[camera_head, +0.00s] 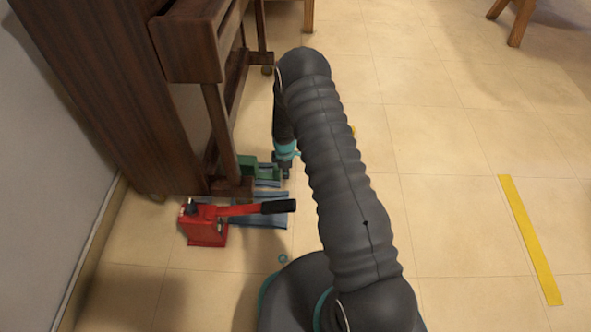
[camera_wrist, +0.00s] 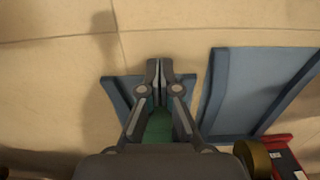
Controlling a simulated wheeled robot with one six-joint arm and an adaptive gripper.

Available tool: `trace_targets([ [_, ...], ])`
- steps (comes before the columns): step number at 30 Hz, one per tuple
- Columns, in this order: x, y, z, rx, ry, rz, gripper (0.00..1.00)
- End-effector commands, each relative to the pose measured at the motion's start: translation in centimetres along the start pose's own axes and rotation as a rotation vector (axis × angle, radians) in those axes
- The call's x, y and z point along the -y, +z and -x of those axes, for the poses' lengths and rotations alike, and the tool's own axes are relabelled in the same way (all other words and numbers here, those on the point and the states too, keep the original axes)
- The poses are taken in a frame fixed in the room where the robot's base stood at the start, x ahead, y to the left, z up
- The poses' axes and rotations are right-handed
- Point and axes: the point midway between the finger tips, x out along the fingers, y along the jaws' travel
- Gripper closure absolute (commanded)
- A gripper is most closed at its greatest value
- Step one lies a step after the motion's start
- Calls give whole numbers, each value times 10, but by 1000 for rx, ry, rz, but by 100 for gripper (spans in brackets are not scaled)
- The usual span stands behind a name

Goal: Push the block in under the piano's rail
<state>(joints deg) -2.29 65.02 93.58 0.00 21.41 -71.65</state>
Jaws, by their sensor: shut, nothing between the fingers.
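The green block (camera_head: 246,164) is low on the floor beside the piano's foot rail (camera_head: 233,188), partly hidden by the piano's leg. My gripper (camera_head: 286,172) points down at the block's right end. Its fingers are together with nothing between them. In the wrist view my gripper (camera_wrist: 161,66) covers much of the green block (camera_wrist: 158,128), which shows between and behind the fingers. I cannot tell whether the fingertips touch it. The dark brown piano (camera_head: 110,90) stands against the wall at the left.
A red jack (camera_head: 205,225) with a black-ended handle stands in front of the piano's foot. Blue trays lie on the floor; a large one (camera_wrist: 232,90) is right of the fingers in the wrist view. Tiled floor at the right is clear, with a yellow strip (camera_head: 530,238).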

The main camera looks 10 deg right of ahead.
Motion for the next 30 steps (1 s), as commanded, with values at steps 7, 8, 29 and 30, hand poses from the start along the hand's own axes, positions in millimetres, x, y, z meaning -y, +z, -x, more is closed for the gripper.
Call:
trace_targets([
  [7,0,0,29,0,0,0,100],
  [8,0,0,32,0,0,0,100],
  [29,0,0,96,0,0,0,100],
  [30,0,0,97,0,0,0,100],
])
